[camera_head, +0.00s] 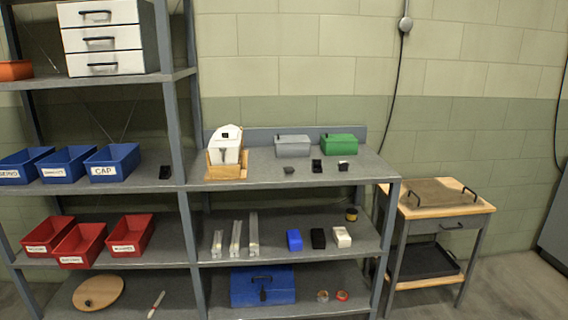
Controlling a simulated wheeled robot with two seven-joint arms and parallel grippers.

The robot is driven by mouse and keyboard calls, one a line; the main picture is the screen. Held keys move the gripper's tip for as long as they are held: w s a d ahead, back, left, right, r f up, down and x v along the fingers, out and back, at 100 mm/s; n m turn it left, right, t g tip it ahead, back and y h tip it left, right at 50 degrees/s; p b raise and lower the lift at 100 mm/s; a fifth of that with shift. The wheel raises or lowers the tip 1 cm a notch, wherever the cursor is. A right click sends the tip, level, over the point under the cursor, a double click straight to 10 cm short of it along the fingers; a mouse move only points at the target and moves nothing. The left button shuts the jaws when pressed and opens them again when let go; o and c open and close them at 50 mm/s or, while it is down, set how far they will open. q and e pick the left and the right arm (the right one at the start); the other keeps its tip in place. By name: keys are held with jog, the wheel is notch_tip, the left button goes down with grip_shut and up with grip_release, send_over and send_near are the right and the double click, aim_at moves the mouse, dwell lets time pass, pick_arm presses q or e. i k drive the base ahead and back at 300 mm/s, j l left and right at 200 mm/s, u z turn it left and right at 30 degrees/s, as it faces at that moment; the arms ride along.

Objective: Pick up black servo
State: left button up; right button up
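Small dark objects lie on the grey top of the shelf bench, and I cannot tell for sure which is the black servo. One is a low dark piece (289,170), one is an upright black block (316,166), and one is a black piece with a pale top (343,166). Another small black object (165,172) lies on the left shelf, right of the blue bins. A black box (318,238) sits on the shelf below, between a blue box (294,240) and a white box (341,237). Neither of my grippers is in view.
A white device in a wooden cradle (226,148), a grey case (293,146) and a green case (339,144) stand on the bench top. Blue bins (112,165) and red bins (131,235) fill the left shelves. A wood-topped cart (478,206) stands at the right.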

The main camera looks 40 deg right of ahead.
aim_at(343, 166)
jog(key=z, duration=1.7)
jog(key=i+l+u, duration=0.1)
jog(key=i+l, duration=0.3)
jog(key=i+l+u, duration=0.15)
jog(key=i+l, duration=0.3)
jog(key=i+l+u, duration=0.1)
jog(key=i+l, duration=0.3)
jog(key=i+l+u, duration=0.1)
jog(key=i+l, duration=0.25)
jog(key=l, duration=0.2)
jog(key=i+l+u, duration=0.15)
jog(key=i+l, duration=0.2)
jog(key=l, duration=0.2)
